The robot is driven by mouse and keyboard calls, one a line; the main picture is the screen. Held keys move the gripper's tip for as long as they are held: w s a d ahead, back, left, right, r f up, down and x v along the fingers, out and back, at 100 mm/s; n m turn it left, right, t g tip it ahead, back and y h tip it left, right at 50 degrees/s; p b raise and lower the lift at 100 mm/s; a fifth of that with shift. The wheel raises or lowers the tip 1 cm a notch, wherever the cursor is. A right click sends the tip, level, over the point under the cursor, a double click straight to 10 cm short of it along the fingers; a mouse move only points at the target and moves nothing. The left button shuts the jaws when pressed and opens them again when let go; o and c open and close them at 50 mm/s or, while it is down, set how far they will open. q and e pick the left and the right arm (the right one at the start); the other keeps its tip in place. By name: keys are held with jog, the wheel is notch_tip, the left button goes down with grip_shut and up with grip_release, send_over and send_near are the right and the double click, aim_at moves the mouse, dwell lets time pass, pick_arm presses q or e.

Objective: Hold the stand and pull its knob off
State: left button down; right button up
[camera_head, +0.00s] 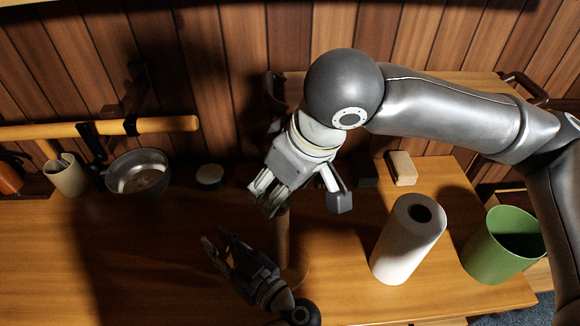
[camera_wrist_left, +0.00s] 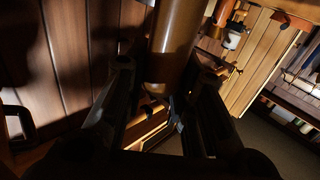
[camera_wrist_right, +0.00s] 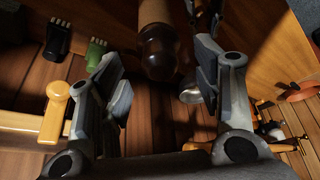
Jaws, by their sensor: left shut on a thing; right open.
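The dark brown, glossy knob (camera_wrist_right: 158,52) is at the end of the lighter post in the right wrist view. My right gripper (camera_head: 220,240) is open and empty; in the right wrist view the knob appears between its spread fingers, apart from both.
A white paper roll (camera_head: 398,250) and a green bin (camera_head: 485,258) stand right of the stand. A metal bowl (camera_head: 128,187), a cream cup (camera_head: 66,176) and a tan block (camera_head: 402,168) sit along the back. The table's left front is clear but shadowed.

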jog(key=shift+x, duration=1.45)
jog(key=c, duration=1.1)
jog(key=shift+r, duration=0.25)
jog(key=shift+r, duration=0.9)
